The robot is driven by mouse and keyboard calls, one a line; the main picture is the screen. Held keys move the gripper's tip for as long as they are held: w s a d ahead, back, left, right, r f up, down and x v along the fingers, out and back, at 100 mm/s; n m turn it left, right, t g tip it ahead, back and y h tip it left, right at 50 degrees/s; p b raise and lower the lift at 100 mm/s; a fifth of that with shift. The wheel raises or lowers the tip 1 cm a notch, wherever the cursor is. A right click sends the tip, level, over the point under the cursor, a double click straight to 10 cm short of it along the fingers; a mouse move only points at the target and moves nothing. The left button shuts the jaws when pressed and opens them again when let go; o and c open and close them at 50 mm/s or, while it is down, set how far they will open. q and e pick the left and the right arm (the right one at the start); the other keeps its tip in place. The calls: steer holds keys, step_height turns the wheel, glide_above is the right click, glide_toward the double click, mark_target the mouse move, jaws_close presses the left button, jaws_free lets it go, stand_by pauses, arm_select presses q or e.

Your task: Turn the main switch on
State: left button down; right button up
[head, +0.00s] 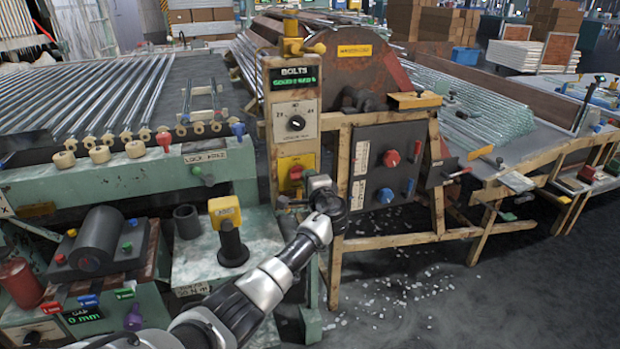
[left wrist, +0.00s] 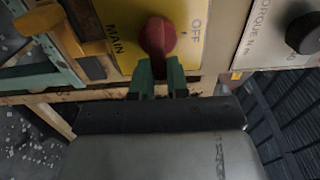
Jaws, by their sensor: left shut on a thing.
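The main switch is a red knob (head: 296,172) on a yellow plate (head: 288,160) on the wooden post, below the bolts panel. In the left wrist view the red knob (left wrist: 158,36) stands on the yellow plate (left wrist: 120,15), with "MAIN" to its left and "OFF" to its right. My left gripper (left wrist: 160,70) has its two green fingers closed on the knob's near part. In the head view my left gripper (head: 302,186) is at the switch, and its fingertips are hard to make out. Which way the knob points I cannot tell. My right gripper is out of view.
A black torque dial (left wrist: 304,34) is beside the switch in the left wrist view. Above the switch is the bolts panel (head: 293,100). To the right, a dark panel (head: 385,165) carries red and blue knobs. Glass shards (head: 390,270) litter the floor.

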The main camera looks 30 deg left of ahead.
arm_select(q)
steer(key=shift+f, duration=0.1)
steer(key=c, duration=1.1)
jaws_free()
steer(key=p+v, duration=0.1)
steer(key=v, duration=1)
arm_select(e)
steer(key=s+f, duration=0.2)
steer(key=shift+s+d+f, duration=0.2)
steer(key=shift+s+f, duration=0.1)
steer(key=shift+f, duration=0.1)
